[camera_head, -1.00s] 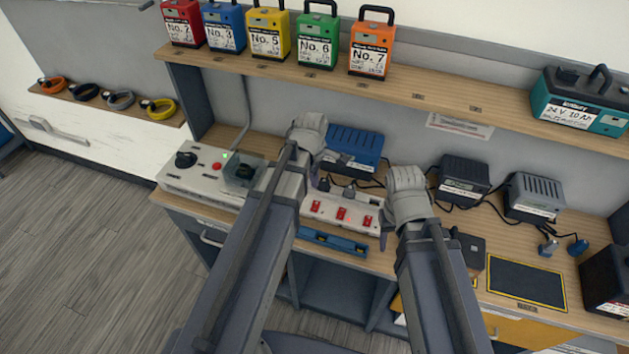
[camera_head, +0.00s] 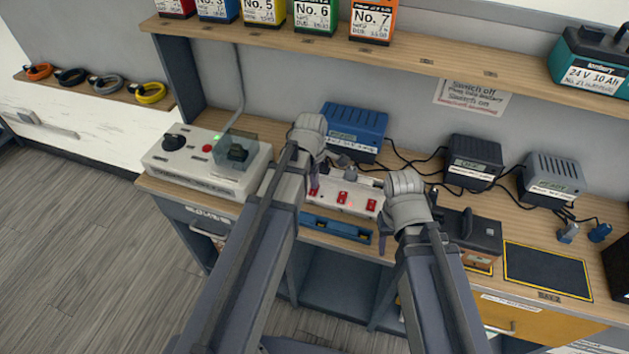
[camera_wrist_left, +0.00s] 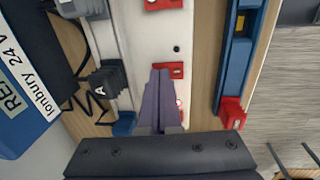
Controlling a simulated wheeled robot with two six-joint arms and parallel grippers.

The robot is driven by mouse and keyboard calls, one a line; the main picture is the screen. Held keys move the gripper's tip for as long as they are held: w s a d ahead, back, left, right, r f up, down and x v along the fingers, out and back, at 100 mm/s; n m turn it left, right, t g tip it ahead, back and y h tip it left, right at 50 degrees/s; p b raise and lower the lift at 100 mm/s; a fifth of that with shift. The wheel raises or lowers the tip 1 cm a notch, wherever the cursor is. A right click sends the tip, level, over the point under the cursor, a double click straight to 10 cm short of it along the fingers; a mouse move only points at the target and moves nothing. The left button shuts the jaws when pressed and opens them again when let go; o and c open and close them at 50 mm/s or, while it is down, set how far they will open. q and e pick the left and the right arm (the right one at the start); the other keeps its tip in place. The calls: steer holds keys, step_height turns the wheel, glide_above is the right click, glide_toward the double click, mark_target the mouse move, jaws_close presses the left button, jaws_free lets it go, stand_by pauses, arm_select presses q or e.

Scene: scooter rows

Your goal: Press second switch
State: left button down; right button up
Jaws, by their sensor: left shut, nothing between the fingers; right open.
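A white power strip (camera_head: 328,205) with a row of red rocker switches lies on the bench. The middle switch (camera_head: 342,197) and the right switch (camera_head: 371,205) show clearly; the left switch (camera_head: 314,190) is partly behind my left gripper (camera_head: 315,174). In the left wrist view my shut, empty fingers (camera_wrist_left: 158,82) are over the strip, their tips beside the middle switch (camera_wrist_left: 176,70). The left switch is partly covered by the fingers. I cannot tell whether the tips touch the strip. My right gripper (camera_head: 384,238) is open and empty, just right of the strip.
A blue charger (camera_head: 354,126) stands behind the strip, and a blue tray (camera_head: 336,228) lies in front. A grey control box (camera_head: 195,165) is at left.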

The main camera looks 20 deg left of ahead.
arm_select(q)
steer(key=shift+w+f+b, duration=0.1)
steer(key=shift+f+b, duration=0.25)
steer(key=shift+b, duration=0.1)
arm_select(e)
steer(key=shift+f, duration=0.4)
arm_select(q)
steer(key=shift+r, duration=0.25)
arm_select(e)
steer(key=shift+s+r, duration=0.1)
steer(key=shift+r, duration=0.15)
arm_select(q)
steer(key=shift+s, duration=0.2)
steer(key=shift+s+p, duration=0.3)
steer(key=shift+s, duration=0.45)
steer(key=shift+w+r, duration=0.1)
arm_select(e)
steer(key=shift+r, duration=0.1)
